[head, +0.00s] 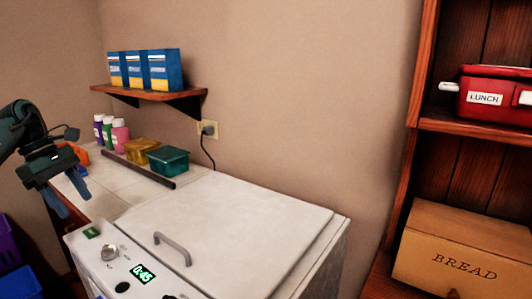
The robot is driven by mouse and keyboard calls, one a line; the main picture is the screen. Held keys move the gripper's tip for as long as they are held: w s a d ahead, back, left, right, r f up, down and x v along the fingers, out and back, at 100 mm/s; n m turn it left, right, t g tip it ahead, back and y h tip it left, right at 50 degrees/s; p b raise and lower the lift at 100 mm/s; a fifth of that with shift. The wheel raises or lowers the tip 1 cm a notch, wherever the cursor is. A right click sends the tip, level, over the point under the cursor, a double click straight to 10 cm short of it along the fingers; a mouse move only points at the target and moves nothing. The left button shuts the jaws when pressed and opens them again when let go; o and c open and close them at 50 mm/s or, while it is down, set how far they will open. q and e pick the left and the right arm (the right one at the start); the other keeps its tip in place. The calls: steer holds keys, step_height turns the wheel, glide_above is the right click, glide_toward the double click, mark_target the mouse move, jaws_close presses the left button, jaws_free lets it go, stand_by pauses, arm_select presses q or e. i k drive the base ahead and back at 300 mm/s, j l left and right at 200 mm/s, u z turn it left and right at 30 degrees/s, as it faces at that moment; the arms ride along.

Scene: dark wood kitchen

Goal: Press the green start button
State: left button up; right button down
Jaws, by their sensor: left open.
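A small green button (92,232) sits at the upper left of the control panel on the front of a white machine (215,225). The panel also has a silver knob (110,253), a display (142,273) reading 0:45 in green, and a black round control (123,288). My left gripper (70,198) is open and empty, fingers pointing down. In the picture it is above and left of the green button, apart from it. My right gripper is not in view.
The machine's lid has a grey handle (172,249). Behind it are bottles (120,135), a yellow box (140,150) and a teal box (168,160). A shelf (150,93) holds blue boxes. At right, shelving holds a bread box (465,250) and a red lunch box (495,95).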

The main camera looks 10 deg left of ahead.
mark_target(91, 233)
steer(key=k, duration=1)
